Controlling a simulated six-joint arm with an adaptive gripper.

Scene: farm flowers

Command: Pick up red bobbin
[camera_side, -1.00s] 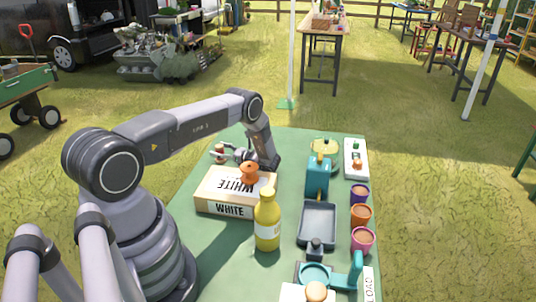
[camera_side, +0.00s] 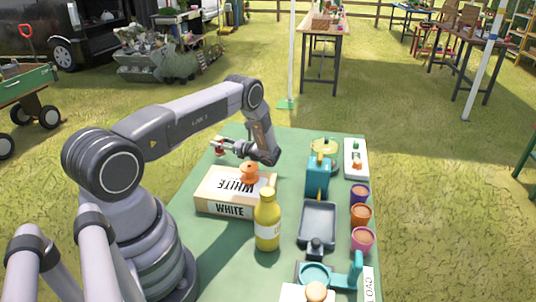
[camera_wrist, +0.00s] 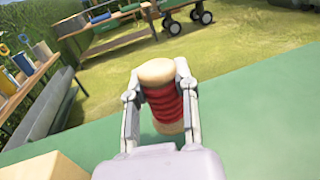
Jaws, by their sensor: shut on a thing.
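The red bobbin (camera_wrist: 164,102) has pale wooden ends and a red wound middle. In the wrist view it stands between the two fingers of my gripper (camera_wrist: 161,110), one finger against each side. In the side view the bobbin (camera_side: 219,147) is small, at the far left part of the green table. My gripper (camera_side: 221,146) is shut on it there. Whether the bobbin's lower end is clear of the table is hard to tell.
A box marked WHITE (camera_side: 231,209) with an orange bobbin (camera_side: 249,173) on top stands nearer. A yellow bottle (camera_side: 267,222), teal device (camera_side: 318,177), grey tray (camera_side: 318,219) and several cups are to the right. The green table (camera_side: 205,255) has bare patches.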

